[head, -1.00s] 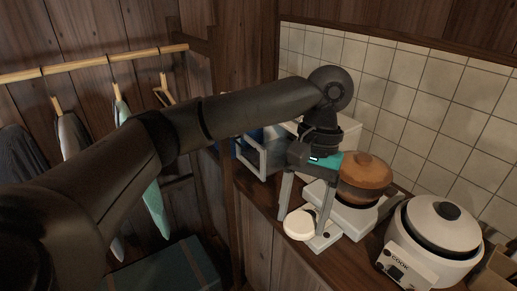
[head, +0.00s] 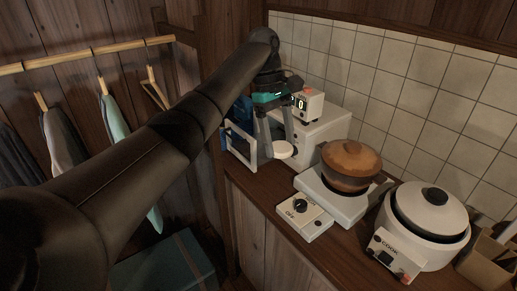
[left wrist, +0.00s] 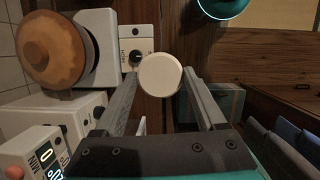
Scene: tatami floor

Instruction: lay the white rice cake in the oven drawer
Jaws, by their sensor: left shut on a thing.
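The white rice cake (head: 283,150) is a round disc between the fingertips of my left gripper (head: 277,149). The gripper is shut on it and holds it above the counter, in front of the white oven (head: 322,133). In the left wrist view the rice cake (left wrist: 160,75) sits between the fingertips (left wrist: 161,78). A pale frame with a see-through middle (head: 239,150), seemingly the front of the pulled-out oven drawer, stands just left of the gripper. The drawer's inside is largely hidden by the gripper. My right gripper is not in view.
A clay pot (head: 350,165) sits on a white stove (head: 338,202), with a knob box (head: 305,216) in front. A rice cooker (head: 427,226) stands to the right. A digital display unit (head: 308,104) tops the oven. Clothes hang from a rail (head: 90,50) at left.

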